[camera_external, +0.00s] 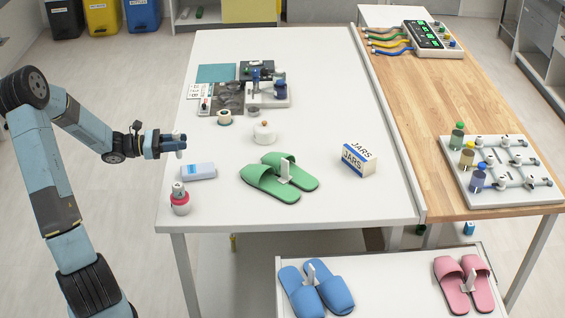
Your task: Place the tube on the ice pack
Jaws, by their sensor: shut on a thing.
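My gripper (180,143) is at the left end of the white table, a little above its surface. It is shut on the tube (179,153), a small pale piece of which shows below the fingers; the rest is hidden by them. The ice pack (198,171), a flat white and light blue block, lies on the table just below and to the right of my gripper in the picture. The tube appears apart from the ice pack, though the exact height gap is hard to tell.
A red and white round-based container (180,200) stands near the ice pack. Green slippers (279,177), a white lidded pot (264,132) and a JARS box (359,158) are on the table. Small equipment (267,92) fills the back. The table's front right is clear.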

